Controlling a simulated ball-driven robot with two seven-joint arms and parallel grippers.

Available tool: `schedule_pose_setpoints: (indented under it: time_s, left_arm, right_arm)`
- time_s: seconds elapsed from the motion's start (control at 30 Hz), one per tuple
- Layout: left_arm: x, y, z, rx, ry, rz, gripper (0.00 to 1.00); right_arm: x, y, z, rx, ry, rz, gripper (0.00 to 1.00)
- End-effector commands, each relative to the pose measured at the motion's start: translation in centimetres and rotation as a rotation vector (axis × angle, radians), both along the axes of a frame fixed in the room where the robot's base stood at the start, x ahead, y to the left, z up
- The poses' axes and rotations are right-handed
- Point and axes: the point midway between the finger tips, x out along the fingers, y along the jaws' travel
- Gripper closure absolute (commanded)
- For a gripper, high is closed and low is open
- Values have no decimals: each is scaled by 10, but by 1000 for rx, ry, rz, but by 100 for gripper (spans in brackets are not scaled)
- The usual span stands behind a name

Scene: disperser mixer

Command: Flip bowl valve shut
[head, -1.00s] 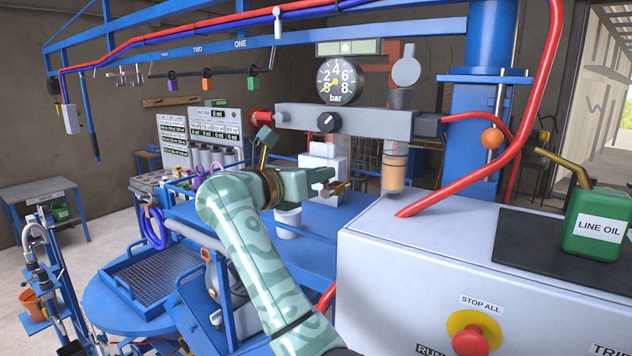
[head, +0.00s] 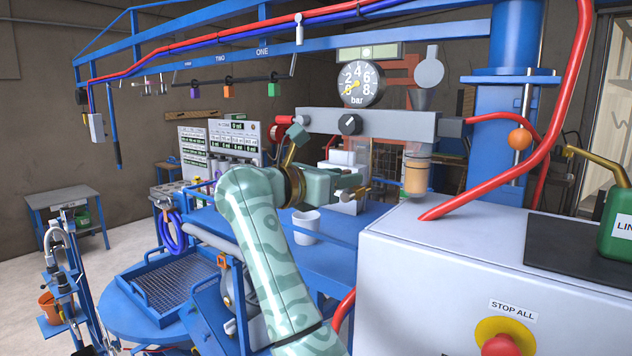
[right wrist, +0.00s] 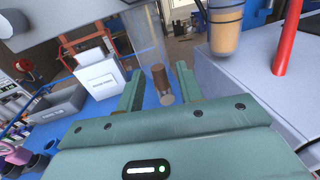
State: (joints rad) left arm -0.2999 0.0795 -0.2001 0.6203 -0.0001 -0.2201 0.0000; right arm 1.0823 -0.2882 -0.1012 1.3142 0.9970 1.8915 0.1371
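A clear bowl (right wrist: 146,35) hangs over the blue table in the right wrist view. A brown, rod-like valve piece (right wrist: 158,78) with a paler round end sits below it. It shows as a small brass piece (head: 359,191) in the head view. My right gripper (right wrist: 160,82) is open, with green fingers on either side of the valve piece. Gaps show on both sides, so I see no grip on it. In the head view my right gripper (head: 350,185) is beside the brass piece, below the grey bar. My left gripper is not in view.
A second bowl (head: 416,175) with amber liquid hangs to the right. The grey bar (head: 385,124) with knob and pressure gauge (head: 358,83) is above. A white cup (head: 307,226) stands on the blue table. The white cabinet (head: 430,270) fills the right foreground.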

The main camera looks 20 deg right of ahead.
Motion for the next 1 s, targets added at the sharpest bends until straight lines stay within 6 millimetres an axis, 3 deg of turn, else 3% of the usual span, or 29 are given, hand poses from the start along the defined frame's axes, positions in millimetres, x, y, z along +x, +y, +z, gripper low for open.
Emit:
schedule_pose_setpoints:
  time_s: [0.23, 0.53, 0.7, 1.0]
  left_arm:
    - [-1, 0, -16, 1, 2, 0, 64]
    - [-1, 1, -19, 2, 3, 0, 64]
    - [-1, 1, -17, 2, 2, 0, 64]
    - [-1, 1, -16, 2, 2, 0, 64]
  right_arm:
    - [-17, 53, 0, 2, -1, 7, 63]
    - [-43, 124, 9, -3, -3, 2, 63]
    - [-50, 143, 10, -2, -2, 0, 63]
    - [-52, 149, 9, 0, 0, 2, 63]
